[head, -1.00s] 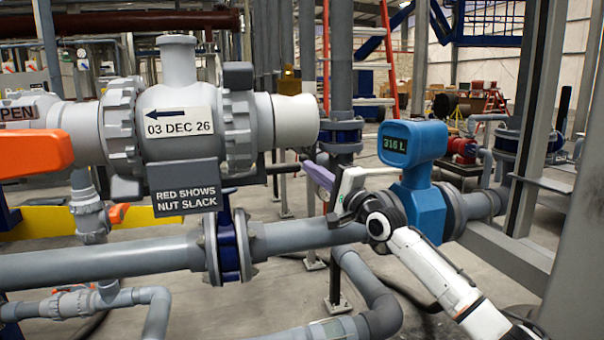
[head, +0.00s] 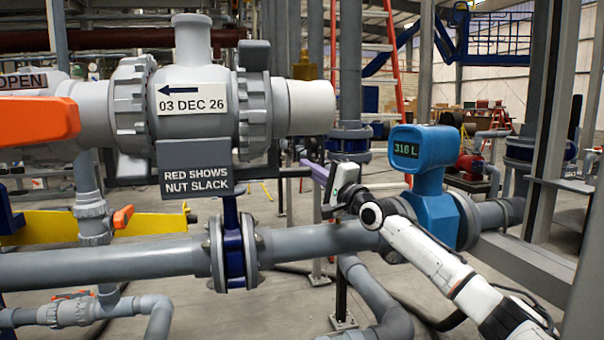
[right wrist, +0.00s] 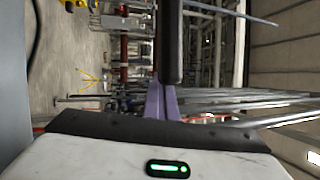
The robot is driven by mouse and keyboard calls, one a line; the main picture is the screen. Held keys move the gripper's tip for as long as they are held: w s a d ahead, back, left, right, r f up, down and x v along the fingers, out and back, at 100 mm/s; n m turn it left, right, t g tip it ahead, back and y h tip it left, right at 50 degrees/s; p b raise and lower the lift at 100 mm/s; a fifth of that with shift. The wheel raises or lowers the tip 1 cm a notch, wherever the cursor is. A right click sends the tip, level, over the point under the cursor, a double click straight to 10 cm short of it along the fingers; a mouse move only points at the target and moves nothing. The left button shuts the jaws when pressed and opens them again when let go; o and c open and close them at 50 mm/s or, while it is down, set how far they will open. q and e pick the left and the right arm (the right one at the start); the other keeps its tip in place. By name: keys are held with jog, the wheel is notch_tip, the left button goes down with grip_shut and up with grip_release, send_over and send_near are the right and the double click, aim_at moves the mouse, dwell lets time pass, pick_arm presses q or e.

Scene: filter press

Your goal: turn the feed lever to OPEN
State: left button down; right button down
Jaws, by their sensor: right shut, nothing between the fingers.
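A large orange lever (head: 38,121) is at the left edge in the head view, in front of a grey pipe valve. An OPEN label (head: 24,81) sits just above it, partly cut off by the picture edge. The lever's left end is out of frame. My right gripper (head: 308,166) is well to the right of the lever, near the valve's right end. Its purple fingers are shut and empty; they also show in the right wrist view (right wrist: 160,102). My left gripper is not in view.
The valve body (head: 190,55) bears a date tag (head: 192,99) and a grey NUT SLACK sign (head: 197,178). A blue meter (head: 420,170) stands behind my right arm. A grey pipe (head: 110,261) runs across below. In the right wrist view a dark bar (right wrist: 173,42) is by the fingers.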

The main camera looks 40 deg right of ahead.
aim_at(304, 177)
jog(key=c, duration=2.3)
grip_release()
jog(key=shift+n+y, duration=0.4)
jog(key=shift+y, duration=0.3)
jog(key=a, duration=0.2)
jog(key=a+f, duration=0.1)
jog(key=a, duration=0.1)
jog(key=shift+w+f, duration=0.1)
jog(key=shift+w, duration=0.2)
jog(key=shift+o, duration=0.5)
jog(key=p+v, duration=0.1)
jog(key=v, duration=0.2)
jog(key=shift+s+a, duration=0.2)
jog(key=o, duration=0.8)
jog(key=shift+s+a+f, duration=0.2)
jog(key=shift+s+a, duration=0.05)
jog(key=shift+s, duration=0.15)
jog(key=shift+s+a+f, duration=0.2)
jog(key=shift+s+a, duration=0.05)
jog(key=shift+s, duration=0.15)
jog(key=shift+o, duration=0.2)
jog(key=s, duration=0.3)
jog(key=shift+s+d+r, duration=0.1)
jog(key=shift+s+d, duration=0.05)
jog(key=shift+s, duration=0.1)
